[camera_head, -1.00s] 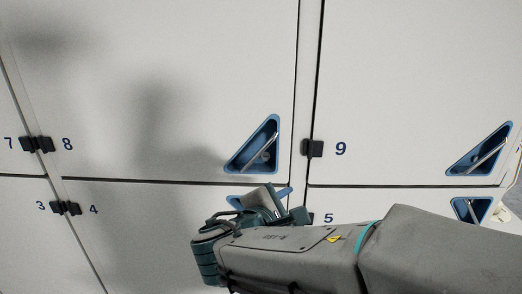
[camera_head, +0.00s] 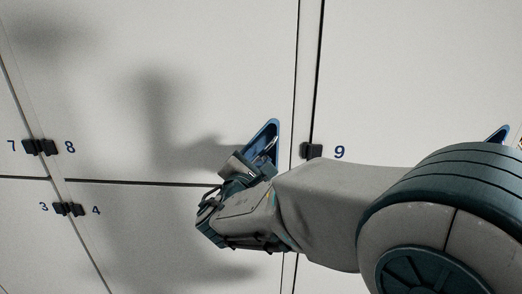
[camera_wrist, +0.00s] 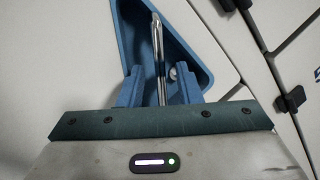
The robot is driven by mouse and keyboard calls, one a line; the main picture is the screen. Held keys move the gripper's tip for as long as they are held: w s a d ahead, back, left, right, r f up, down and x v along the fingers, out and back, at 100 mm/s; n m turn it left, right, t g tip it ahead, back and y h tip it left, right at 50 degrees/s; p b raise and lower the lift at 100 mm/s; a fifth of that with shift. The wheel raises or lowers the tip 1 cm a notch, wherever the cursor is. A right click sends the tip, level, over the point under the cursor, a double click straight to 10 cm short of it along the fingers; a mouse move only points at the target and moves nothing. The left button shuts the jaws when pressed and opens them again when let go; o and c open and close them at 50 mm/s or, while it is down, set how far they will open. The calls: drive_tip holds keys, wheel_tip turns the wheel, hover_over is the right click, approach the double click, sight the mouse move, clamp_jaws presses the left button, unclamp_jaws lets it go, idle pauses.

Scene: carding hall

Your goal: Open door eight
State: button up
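Door eight (camera_head: 200,60) is a pale grey panel, closed, with the label 8 (camera_head: 70,147) beside its left hinge. Its blue triangular recess (camera_head: 262,130) is at its lower right corner, partly hidden by my gripper (camera_head: 248,163). In the wrist view, the recess (camera_wrist: 190,35) fills the upper middle, and a slim metal handle bar (camera_wrist: 157,45) crosses it. My gripper's two blue fingers (camera_wrist: 160,82) are open, one on each side of the bar, with gaps showing. How deep the fingertips reach cannot be told.
Door nine (camera_head: 420,70) is closed to the right, with its black hinge (camera_head: 312,151) near door eight's edge. Door seven (camera_head: 12,110) is at the left and door four (camera_head: 130,225) below. My arm hides the lower right.

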drive_tip(key=shift+x, duration=1.3)
clamp_jaws()
